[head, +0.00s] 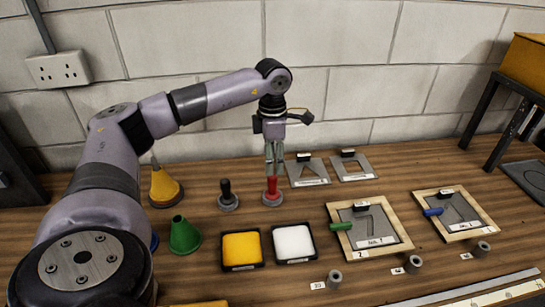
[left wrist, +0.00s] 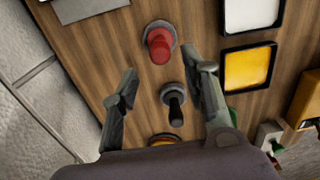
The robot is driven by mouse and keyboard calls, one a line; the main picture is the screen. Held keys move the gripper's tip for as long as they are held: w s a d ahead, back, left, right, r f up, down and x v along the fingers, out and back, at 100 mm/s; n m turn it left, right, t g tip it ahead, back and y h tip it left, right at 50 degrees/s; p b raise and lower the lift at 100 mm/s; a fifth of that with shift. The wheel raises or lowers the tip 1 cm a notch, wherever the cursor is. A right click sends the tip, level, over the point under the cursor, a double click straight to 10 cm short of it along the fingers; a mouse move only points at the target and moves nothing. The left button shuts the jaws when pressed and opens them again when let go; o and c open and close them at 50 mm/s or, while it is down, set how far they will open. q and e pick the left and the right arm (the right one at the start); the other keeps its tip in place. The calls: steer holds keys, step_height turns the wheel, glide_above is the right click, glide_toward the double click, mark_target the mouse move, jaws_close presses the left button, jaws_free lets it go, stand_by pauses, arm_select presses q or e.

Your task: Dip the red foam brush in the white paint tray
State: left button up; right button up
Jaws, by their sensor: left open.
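The red foam brush (head: 272,188) stands upright in a round grey holder on the wooden table. It also shows in the left wrist view (left wrist: 159,45), ahead of the fingertips. My left gripper (head: 273,172) points down just above the red brush in the head view. In the left wrist view its two fingers (left wrist: 168,80) are apart with nothing between the tips. The white paint tray (head: 293,242) is a black-rimmed square of white paint nearer the front, right of the yellow tray. It shows partly at the top of the left wrist view (left wrist: 250,14). My right gripper is not seen.
A black brush (head: 227,195) stands left of the red one. A yellow paint tray (head: 241,249) adjoins the white one. Stencils lie behind, and two framed stencils (head: 368,230) lie at right.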

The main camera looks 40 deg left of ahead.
mark_target(273, 179)
arm_select(q)
step_height(273, 179, down, 6)
steer(key=b, duration=0.4)
steer(key=shift+f, duration=0.25)
steer(key=shift+f+b, duration=0.35)
steer(key=shift+f, duration=0.2)
steer(key=shift+c, duration=0.6)
jaws_close()
steer(key=shift+r+p, duration=1.45)
steer(key=shift+r, duration=0.35)
